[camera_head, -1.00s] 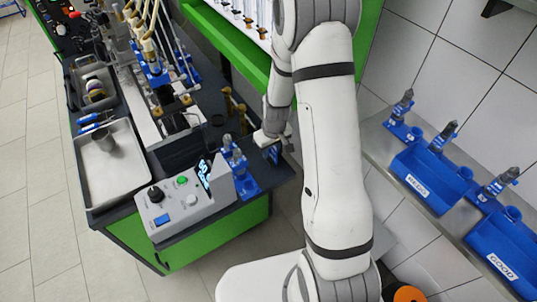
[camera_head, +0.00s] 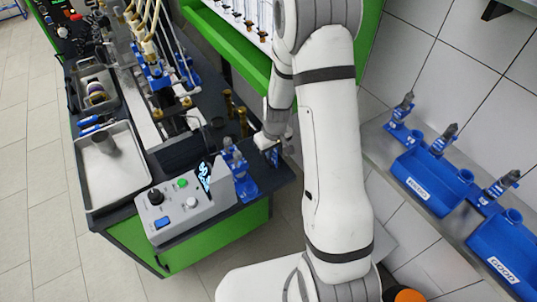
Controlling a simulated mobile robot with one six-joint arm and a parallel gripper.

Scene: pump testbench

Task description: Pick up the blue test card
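A small blue piece (camera_head: 274,157), which looks like the blue test card, shows at the right end of the dark bench top, just below my gripper (camera_head: 274,146). My gripper is small in the picture and points down at the bench corner. Its fingers are partly hidden by my wrist, so I cannot tell whether they are open or shut, or whether they touch the card.
A blue stand with grey parts (camera_head: 240,172) is close to the left of my gripper. The grey control box (camera_head: 182,205) is further left, and a metal tray (camera_head: 84,170) lies beyond. Blue bins (camera_head: 432,184) stand on the shelf at right.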

